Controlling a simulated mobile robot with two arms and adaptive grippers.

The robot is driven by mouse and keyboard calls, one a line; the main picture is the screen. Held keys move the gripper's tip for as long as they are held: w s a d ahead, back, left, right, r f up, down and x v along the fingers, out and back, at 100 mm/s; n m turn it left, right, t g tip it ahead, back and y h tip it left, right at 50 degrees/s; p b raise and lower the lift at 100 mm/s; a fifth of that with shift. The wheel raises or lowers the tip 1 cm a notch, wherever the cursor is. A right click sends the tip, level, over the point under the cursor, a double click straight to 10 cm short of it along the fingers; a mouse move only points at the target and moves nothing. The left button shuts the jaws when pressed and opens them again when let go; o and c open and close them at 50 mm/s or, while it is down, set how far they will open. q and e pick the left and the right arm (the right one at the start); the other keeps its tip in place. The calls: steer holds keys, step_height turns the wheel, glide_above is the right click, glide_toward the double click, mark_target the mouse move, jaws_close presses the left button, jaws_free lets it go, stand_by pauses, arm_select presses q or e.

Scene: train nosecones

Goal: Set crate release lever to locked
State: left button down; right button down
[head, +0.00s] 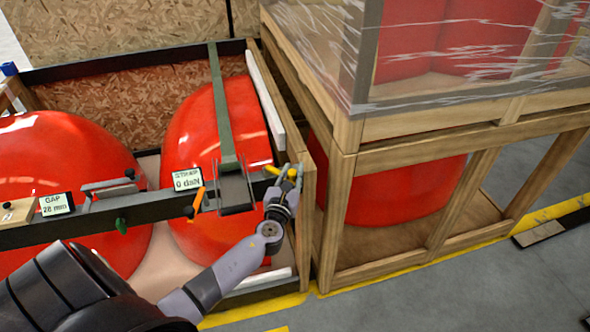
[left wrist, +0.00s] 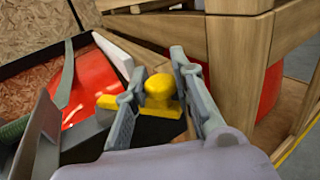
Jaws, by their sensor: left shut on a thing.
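The crate release lever is yellow, at the right end of the crate's dark front rail; its yellow arm (head: 272,170) shows in the head view. In the left wrist view its rounded yellow knob (left wrist: 159,88) stands between my finger pads. My left gripper (head: 288,178) reaches in from the front and is shut on the lever's knob; it also shows in the left wrist view (left wrist: 157,72). The fingers partly hide the lever in the head view. I cannot read any lock marking. My right gripper is not in view.
The open crate holds red nosecones (head: 200,140), with a green strap (head: 222,100) over one. An orange handle (head: 197,200), strap label (head: 187,180) and gap label (head: 56,204) sit along the rail. A wrapped wooden crate (head: 345,165) stands close on the right.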

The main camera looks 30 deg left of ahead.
arm_select(q)
steer(key=shift+s+m+h, duration=0.2)
steer(key=shift+m+h, duration=0.1)
steer(key=shift+h, duration=0.2)
steer(key=c, duration=1.4)
jaws_free()
steer(key=shift+o, duration=0.2)
steer(key=v, duration=1.2)
steer(key=shift+f, duration=0.15)
steer(key=shift+c, duration=0.5)
